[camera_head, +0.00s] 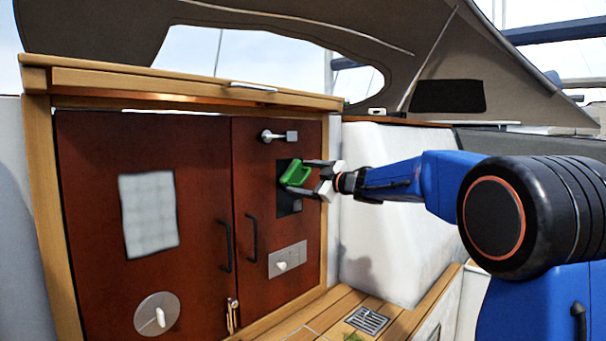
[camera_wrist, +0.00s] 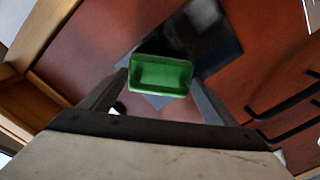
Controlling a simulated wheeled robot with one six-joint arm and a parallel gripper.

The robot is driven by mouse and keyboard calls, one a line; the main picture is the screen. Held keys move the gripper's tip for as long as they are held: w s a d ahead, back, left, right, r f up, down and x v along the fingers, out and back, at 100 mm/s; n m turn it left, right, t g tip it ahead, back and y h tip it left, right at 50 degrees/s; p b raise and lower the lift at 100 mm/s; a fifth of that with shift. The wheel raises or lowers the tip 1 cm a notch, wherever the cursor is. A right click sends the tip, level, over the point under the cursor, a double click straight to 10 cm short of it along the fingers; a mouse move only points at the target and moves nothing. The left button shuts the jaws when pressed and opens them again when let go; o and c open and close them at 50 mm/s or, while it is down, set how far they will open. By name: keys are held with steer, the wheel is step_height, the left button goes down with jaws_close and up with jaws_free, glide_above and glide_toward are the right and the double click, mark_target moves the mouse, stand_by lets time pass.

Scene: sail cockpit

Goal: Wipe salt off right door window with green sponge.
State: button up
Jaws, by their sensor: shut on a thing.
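The green sponge (camera_head: 296,173) is held between the fingers of my gripper (camera_head: 305,176), which is shut on it. In the wrist view the sponge (camera_wrist: 161,75) sits between the two fingertips of my gripper (camera_wrist: 160,82). The right door (camera_head: 270,235) is dark red wood and stands closed. Its small dark window (camera_head: 289,206) is behind the sponge and partly hidden by it. The window (camera_wrist: 213,40) also shows dark and clear in the wrist view. I cannot tell whether the sponge touches the glass.
The left door (camera_head: 105,195) carries a pale, whitish window (camera_head: 148,213). A latch (camera_head: 279,136) is above the dark window, and a switch plate (camera_head: 287,260) is below it. Black handles (camera_head: 251,238) stand out near the doors' meeting edge. A wooden step (camera_head: 330,315) lies below.

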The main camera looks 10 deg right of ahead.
steer(key=shift+f, duration=1.1)
steer(key=shift+f, duration=0.1)
steer(key=shift+s+a+f, duration=0.55)
steer(key=shift+a+f, duration=0.3)
steer(key=shift+f, duration=4.8)
steer(key=shift+a+r, duration=0.1)
steer(key=shift+r, duration=5.85)
steer(key=shift+s+r, duration=0.15)
steer(key=shift+r, duration=3.55)
